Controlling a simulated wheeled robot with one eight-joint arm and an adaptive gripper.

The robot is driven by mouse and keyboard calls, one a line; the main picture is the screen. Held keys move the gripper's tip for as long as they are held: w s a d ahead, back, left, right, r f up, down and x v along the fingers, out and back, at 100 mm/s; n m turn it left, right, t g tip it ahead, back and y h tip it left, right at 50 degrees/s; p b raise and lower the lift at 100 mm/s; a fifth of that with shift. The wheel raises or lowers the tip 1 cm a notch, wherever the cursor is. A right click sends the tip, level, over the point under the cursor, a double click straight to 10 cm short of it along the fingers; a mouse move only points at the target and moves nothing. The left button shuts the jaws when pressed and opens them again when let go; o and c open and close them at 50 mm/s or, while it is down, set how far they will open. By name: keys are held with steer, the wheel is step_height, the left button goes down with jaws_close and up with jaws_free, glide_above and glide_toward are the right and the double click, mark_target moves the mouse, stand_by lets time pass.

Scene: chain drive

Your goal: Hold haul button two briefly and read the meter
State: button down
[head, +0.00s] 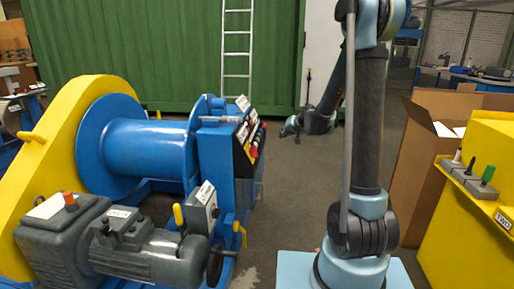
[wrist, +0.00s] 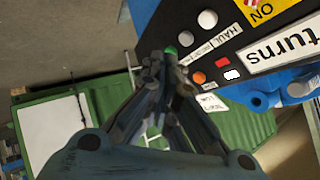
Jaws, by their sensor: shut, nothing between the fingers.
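The black control panel (wrist: 240,40) fills the upper right of the wrist view, with a "HAUL" label (wrist: 229,32) and a larger label (wrist: 285,45) reading "turns". A white round button (wrist: 207,19) is near the HAUL label. A green button (wrist: 171,50) is partly hidden by my gripper (wrist: 166,60). I cannot tell which is haul button two. My gripper is shut and empty, its tips in front of the panel edge; contact is unclear. In the head view my gripper (head: 285,131) is right of the panel (head: 247,140). No meter reading is legible.
The blue winch drum (head: 145,148), yellow guard (head: 60,130) and grey motor (head: 150,255) stand left. A cardboard box (head: 425,160) and yellow cabinet (head: 470,215) stand right. An orange button (wrist: 199,77) is close beside my fingers. Floor between is clear.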

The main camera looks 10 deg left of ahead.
steer(key=shift+t+y, duration=0.4)
steer(key=x, duration=0.5)
steer(key=shift+w+d, duration=0.1)
steer(key=shift+w, duration=0.4)
steer(key=a+f, duration=0.4)
steer(key=a, duration=0.4)
